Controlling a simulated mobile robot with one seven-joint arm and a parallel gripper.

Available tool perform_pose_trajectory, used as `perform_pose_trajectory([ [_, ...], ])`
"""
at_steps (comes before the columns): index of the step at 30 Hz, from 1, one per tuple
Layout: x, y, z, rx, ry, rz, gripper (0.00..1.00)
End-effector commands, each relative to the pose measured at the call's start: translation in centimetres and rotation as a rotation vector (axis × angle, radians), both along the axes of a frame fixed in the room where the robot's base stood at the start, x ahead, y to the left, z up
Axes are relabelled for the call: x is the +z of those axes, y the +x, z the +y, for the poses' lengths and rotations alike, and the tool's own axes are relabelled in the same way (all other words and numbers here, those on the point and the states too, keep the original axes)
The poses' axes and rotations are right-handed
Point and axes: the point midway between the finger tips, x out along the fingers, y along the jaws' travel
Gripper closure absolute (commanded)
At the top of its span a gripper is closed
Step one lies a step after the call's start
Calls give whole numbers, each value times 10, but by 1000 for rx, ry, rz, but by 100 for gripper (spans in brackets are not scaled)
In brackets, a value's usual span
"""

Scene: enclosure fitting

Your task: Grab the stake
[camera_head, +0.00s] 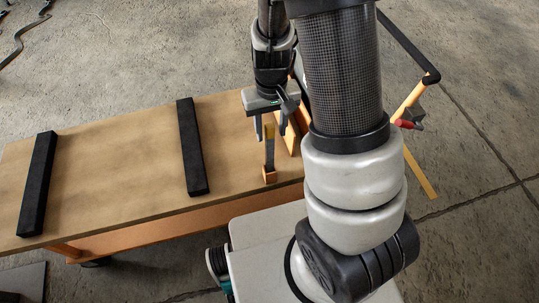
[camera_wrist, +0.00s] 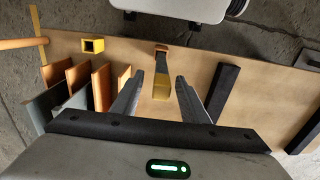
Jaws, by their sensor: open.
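The stake stands upright near the front edge of the worktable, grey with a yellow upper end, in the head view (camera_head: 269,153). Its foot is at a small orange-brown block (camera_head: 270,176). My gripper (camera_head: 270,128) is open and points down over it, with the yellow end near the level of the fingertips. In the wrist view the stake (camera_wrist: 161,82) shows between the two open fingers (camera_wrist: 160,80), apart from both. The small block (camera_wrist: 162,48) is beyond it. Nothing is held.
The worktable (camera_head: 110,165) bears two black bars (camera_head: 192,147) (camera_head: 38,184). In the wrist view, several orange and grey boards (camera_wrist: 102,86) stand close left of the gripper, with a hollow yellow block (camera_wrist: 93,45) behind. Bare tabletop lies between the bars.

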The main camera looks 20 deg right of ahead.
Motion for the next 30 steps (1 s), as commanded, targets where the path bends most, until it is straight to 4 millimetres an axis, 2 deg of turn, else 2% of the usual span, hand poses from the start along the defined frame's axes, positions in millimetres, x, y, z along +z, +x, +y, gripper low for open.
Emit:
perform_pose_trajectory([
  [1, -10, -1, -1, -1, 0, 3, 59],
  [3, -16, 0, 0, 0, 0, 1, 59],
  [8, -25, 0, 0, 0, 0, 1, 59],
  [18, -70, 2, 2, 0, 0, 3, 59],
  [27, -73, 3, 2, 1, 0, -1, 59],
  [30, -73, 3, 2, 1, 0, -1, 76],
])
